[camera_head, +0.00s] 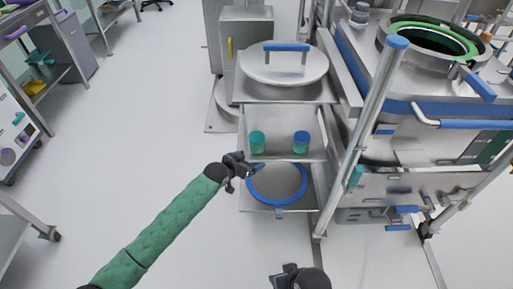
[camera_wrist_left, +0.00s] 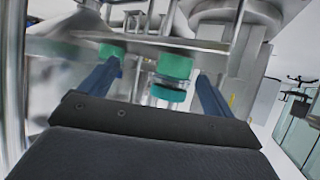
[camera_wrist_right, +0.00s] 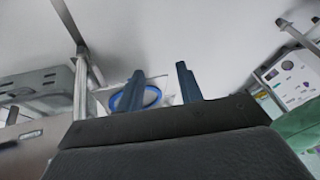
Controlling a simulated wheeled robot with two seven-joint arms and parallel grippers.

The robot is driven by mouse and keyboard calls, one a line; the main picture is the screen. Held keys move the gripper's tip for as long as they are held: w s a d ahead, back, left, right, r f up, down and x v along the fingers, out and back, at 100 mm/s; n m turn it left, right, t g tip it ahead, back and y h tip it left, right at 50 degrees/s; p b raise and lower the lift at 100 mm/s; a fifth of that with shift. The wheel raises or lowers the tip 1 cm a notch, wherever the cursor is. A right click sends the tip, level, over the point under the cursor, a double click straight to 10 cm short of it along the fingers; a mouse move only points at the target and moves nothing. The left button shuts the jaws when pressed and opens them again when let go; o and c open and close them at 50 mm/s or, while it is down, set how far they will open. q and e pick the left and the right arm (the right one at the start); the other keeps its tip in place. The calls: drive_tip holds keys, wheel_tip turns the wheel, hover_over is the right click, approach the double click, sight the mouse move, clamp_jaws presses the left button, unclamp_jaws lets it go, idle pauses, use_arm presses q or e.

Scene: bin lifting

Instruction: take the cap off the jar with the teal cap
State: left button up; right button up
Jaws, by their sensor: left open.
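The jar with the teal cap (camera_head: 257,136) stands upright on the middle shelf of a metal rack. My left gripper (camera_head: 252,167) is just in front of that shelf, low and left of the jar. In the left wrist view, which looks upside down, this jar (camera_wrist_left: 174,66) appears between the spread fingers, with its teal cap (camera_wrist_left: 165,95) toward them. The fingers are empty and look apart from the jar. My right gripper (camera_head: 288,275) is at the bottom of the head view. Its fingers stand apart and empty in the right wrist view (camera_wrist_right: 160,80).
A second jar with a blue cap (camera_head: 301,136) stands to the right on the same shelf (camera_head: 279,151). A blue-rimmed round part (camera_head: 277,204) lies on the shelf below. A round lid with a blue handle (camera_head: 286,47) sits above. Rack posts and a large machine stand right.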

sight(251, 147)
use_arm(q)
drive_tip(key=shift+t, duration=0.4)
drive_tip(key=w, duration=0.3)
drive_tip(key=w+a, duration=0.1)
drive_tip(key=shift+w+r, duration=0.2)
drive_tip(key=shift+r, duration=0.15)
drive_tip(key=shift+w+h, duration=0.25)
drive_tip(key=shift+h, duration=0.05)
drive_tip(key=shift+x, duration=1.45)
drive_tip(key=x, duration=0.4)
drive_tip(key=shift+s+d+f+p, duration=0.1)
drive_tip(key=shift+s+d+p, duration=0.05)
drive_tip(key=shift+p, duration=0.15)
drive_tip(key=shift+w+f, duration=0.15)
drive_tip(key=shift+w, duration=0.05)
use_arm(e)
drive_tip(key=r, duration=0.3)
drive_tip(key=shift+s+a, duration=0.1)
drive_tip(key=shift+s, duration=0.2)
use_arm(q)
drive_tip(key=shift+d, duration=0.1)
drive_tip(key=shift+c, duration=0.4)
drive_tip(key=c, duration=1.2)
use_arm(e)
drive_tip(key=shift+f, duration=0.1)
